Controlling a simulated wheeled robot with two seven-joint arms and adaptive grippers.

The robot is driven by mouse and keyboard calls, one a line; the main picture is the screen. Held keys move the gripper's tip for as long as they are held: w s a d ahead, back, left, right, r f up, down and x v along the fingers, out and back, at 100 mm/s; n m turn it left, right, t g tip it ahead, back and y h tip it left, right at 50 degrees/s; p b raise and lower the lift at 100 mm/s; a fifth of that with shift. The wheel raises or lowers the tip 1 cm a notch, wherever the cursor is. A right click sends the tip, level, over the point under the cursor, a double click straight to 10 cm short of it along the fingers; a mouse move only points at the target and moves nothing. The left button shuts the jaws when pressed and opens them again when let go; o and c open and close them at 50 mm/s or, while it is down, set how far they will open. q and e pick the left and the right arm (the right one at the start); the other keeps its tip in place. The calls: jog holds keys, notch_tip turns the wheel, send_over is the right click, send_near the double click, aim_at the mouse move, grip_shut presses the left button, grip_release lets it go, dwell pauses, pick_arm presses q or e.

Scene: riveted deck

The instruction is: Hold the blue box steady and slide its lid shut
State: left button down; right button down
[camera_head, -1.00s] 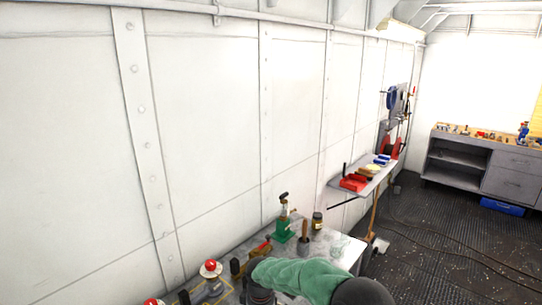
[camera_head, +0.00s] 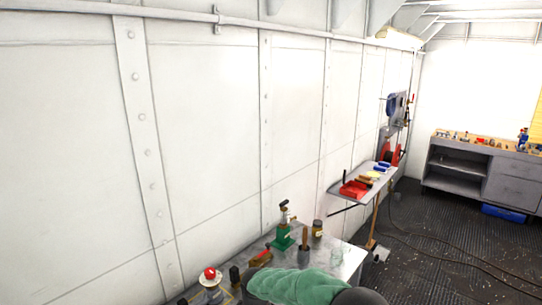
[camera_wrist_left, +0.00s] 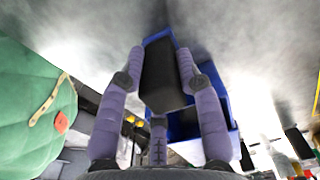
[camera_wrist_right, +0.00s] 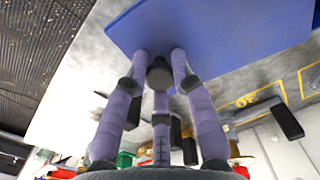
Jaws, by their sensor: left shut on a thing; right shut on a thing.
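In the left wrist view, the fingers of my left gripper (camera_wrist_left: 166,80) are shut on a dark block-like grip (camera_wrist_left: 162,75). The blue box (camera_wrist_left: 222,110) shows behind and beside this grip. In the right wrist view, the fingertips of my right gripper (camera_wrist_right: 160,62) are closed around a small dark knob (camera_wrist_right: 160,75) at the edge of a broad flat blue panel (camera_wrist_right: 215,30). I cannot tell whether this panel is the lid or a wall. The head view shows neither gripper nor the box. How far open the lid stands is not visible.
In the head view, a metal bench (camera_head: 345,262) carries a green stand (camera_head: 284,238), a dark pot with a wooden handle (camera_head: 304,240), a small jar (camera_head: 317,228) and a red-topped item (camera_head: 210,275). A wall shelf (camera_head: 348,199) holds red and blue trays. Open floor lies right.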

jog(key=shift+s+a, duration=0.8)
jog(key=shift+a, duration=0.2)
jog(key=shift+s+a, duration=0.75)
jog(key=shift+a, duration=0.25)
jog(key=shift+s+a, duration=0.8)
jog(key=shift+a, duration=0.2)
dwell(0.5)
jog(key=c, duration=1)
grip_release()
jog(key=shift+o, duration=0.2)
jog(key=shift+r, duration=0.1)
notch_tip(320, 180, up, 17)
pick_arm(q)
jog(key=c, duration=0.8)
grip_release()
